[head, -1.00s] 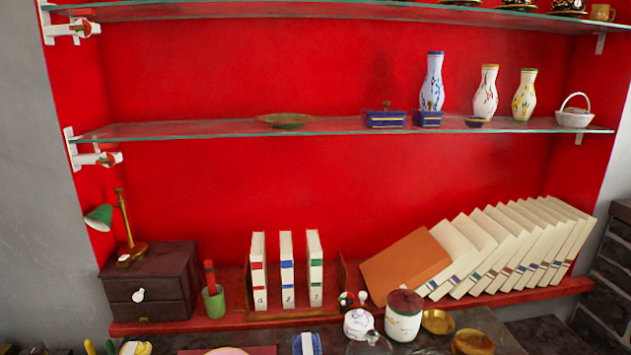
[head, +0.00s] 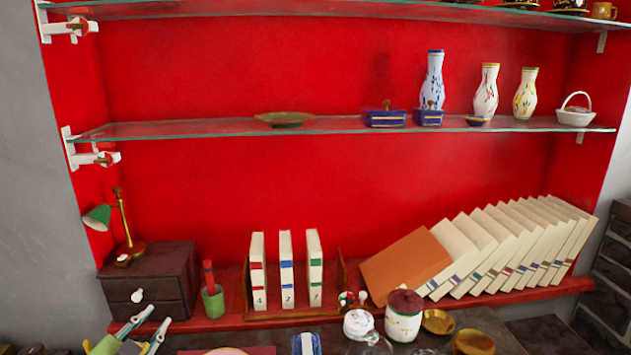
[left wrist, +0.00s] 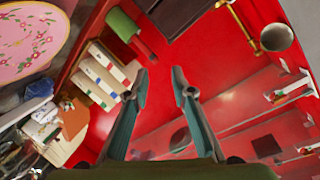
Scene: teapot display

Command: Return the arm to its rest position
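My left gripper (head: 157,317) shows at the bottom left of the head view, below the small dark drawer box. Its two fingers point up and to the right. In the left wrist view the fingers (left wrist: 157,84) stand apart with nothing between them, so it is open and empty. My right gripper is in neither view.
The dark drawer box (head: 150,284) with a green lamp (head: 98,217) on it and a green cup (head: 213,303) stand just beyond the gripper. Books (head: 287,270) stand on the red shelf. A glass shelf (head: 210,128) with vases runs above. Crockery crowds the bottom centre.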

